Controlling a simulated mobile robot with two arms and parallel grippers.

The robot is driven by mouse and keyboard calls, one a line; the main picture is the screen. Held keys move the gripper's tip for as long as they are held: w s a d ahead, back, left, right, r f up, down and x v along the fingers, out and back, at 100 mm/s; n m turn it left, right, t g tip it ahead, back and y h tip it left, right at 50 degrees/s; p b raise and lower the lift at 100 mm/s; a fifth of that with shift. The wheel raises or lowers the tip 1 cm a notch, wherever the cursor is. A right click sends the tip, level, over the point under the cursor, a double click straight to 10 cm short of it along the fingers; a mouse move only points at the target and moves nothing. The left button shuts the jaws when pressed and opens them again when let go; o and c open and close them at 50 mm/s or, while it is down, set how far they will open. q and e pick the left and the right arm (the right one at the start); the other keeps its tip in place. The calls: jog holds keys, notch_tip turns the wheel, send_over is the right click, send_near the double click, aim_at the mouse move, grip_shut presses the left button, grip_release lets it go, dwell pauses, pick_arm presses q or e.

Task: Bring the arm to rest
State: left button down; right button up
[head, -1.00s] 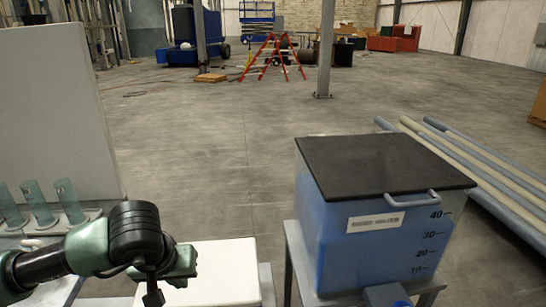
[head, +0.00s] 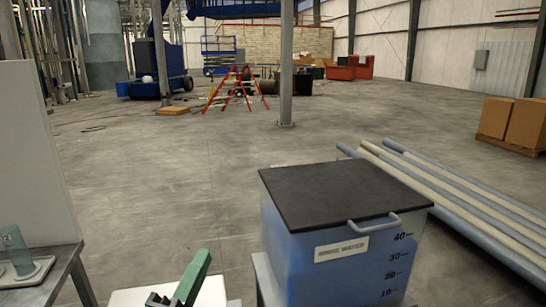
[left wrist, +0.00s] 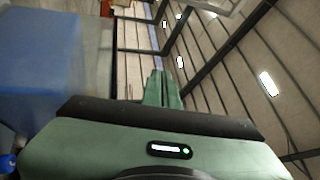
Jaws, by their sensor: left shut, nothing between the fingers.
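My left gripper (head: 201,262) shows at the bottom of the head view, with green fingers pointing up and to the right. It is over or beside a white surface (head: 135,297), left of the blue tank (head: 340,265). In the left wrist view its two green fingers (left wrist: 161,78) lie together with nothing between them, pointing up toward the roof. The tank shows blurred at the left of that view (left wrist: 40,65). Most of my left arm is outside the head view. My right gripper is not in view.
The tank has a dark lid (head: 345,192), a handle (head: 375,222) and a rinse water label. Long pipes (head: 450,195) lie on the floor to its right.

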pick_arm(q)
jog(key=s+a+f+n+g+y, duration=0.2)
jog(key=a+f+n+g, duration=0.15)
jog(key=f, duration=0.45)
jog(key=s+a+f+n+g+y, duration=0.2)
jog(key=s+f+n+g, duration=0.1)
jog(key=f+n, duration=0.3)
jog(key=s+a+f+n+g+y, duration=0.2)
jog(key=a+f+n+g, duration=0.15)
jog(key=f, duration=0.55)
jog(key=s+d+f+n+g+h, duration=0.1)
jog(key=s+f+n+g, duration=0.3)
jog(key=s, duration=0.4)
jog(key=s+f+n+g, duration=0.1)
jog(key=s+f+g, duration=0.2)
jog(key=s+f, duration=0.4)
notch_tip(320, 180, down, 26)
jog(key=s+g+p, duration=0.2)
jog(key=s, duration=0.1)
jog(key=s+a+f+g+p, duration=0.1)
jog(key=s+a+f, duration=0.1)
jog(key=s+f, duration=1.1)
jog(key=s, duration=0.3)
jog(key=shift+a+f, duration=0.2)
jog(key=shift+a, duration=0.2)
